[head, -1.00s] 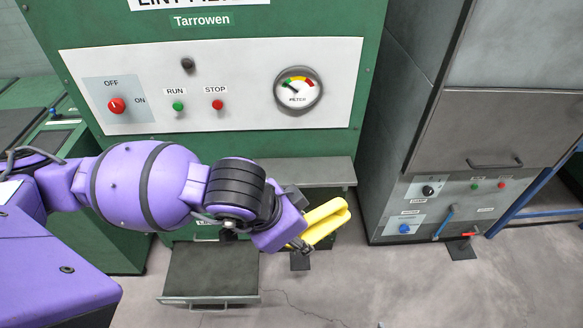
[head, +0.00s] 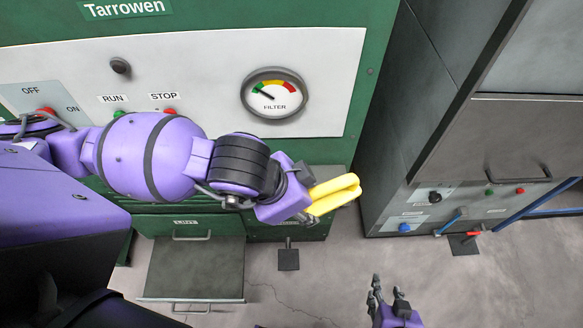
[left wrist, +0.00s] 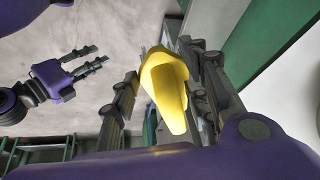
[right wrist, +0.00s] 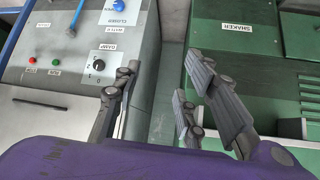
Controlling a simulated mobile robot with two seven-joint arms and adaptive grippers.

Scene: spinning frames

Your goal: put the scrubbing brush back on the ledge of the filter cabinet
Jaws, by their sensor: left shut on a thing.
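The yellow scrubbing brush (head: 338,192) is held in my left gripper (head: 306,202), which is shut on it. The brush shows between the fingers in the left wrist view (left wrist: 165,88); its bristles cannot be made out. The green filter cabinet (head: 378,65) has a grey ledge (head: 328,171) below its white panel. In the head view the brush overlaps the ledge's front right part; I cannot tell whether they touch. My arm hides much of the ledge. My right gripper (head: 388,288) is open and empty, low in front; its parted fingers show in the right wrist view (right wrist: 165,100).
A grey cabinet (head: 410,130) with knobs and a handle stands right of the filter cabinet. A lint drawer (head: 195,265) sticks out low at the left. A black foot pedal (head: 288,259) sits on the floor. The floor between is clear.

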